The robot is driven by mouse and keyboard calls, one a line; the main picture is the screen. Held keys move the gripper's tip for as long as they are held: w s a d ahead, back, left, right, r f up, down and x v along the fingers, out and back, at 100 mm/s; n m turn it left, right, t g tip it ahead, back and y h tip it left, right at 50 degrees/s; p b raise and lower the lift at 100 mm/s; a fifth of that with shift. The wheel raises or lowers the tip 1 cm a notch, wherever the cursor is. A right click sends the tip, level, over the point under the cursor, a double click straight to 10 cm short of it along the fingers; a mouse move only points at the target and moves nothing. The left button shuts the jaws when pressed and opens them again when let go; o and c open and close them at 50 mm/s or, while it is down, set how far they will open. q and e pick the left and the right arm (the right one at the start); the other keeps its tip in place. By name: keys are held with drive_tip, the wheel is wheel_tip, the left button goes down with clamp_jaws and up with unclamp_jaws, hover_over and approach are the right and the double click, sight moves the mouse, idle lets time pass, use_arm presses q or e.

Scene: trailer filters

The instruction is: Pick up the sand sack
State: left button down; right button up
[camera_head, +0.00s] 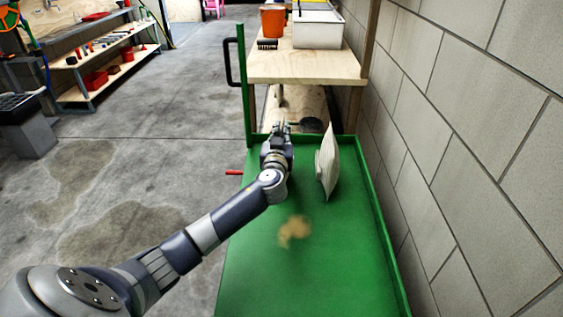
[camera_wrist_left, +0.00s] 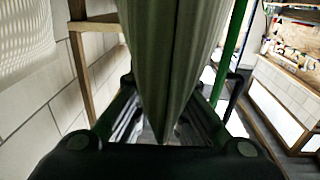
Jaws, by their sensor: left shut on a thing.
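My left gripper (camera_head: 280,128) reaches over the far end of the green cart bed (camera_head: 330,255). In the left wrist view the gripper (camera_wrist_left: 165,140) is shut on a grey-green, folded sack (camera_wrist_left: 165,60), which tapers to a point between the fingers. In the head view this sack cannot be made out past my arm. A pale sack (camera_head: 329,170) stands on edge in the cart, just right of my gripper and apart from it. A white woven surface at the upper left of the wrist view may be this pale sack. My right gripper is not in view.
A block wall (camera_head: 470,130) runs along the cart's right side. Beyond the cart stands a wooden shelf (camera_head: 300,67) with an orange bucket (camera_head: 272,21) and a white bin (camera_head: 318,28). A tan patch (camera_head: 294,231) lies on the bed. Concrete floor (camera_head: 150,120) is open at left.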

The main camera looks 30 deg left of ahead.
use_arm(q)
drive_tip(key=shift+w+r, duration=0.1)
drive_tip(key=shift+r, duration=0.15)
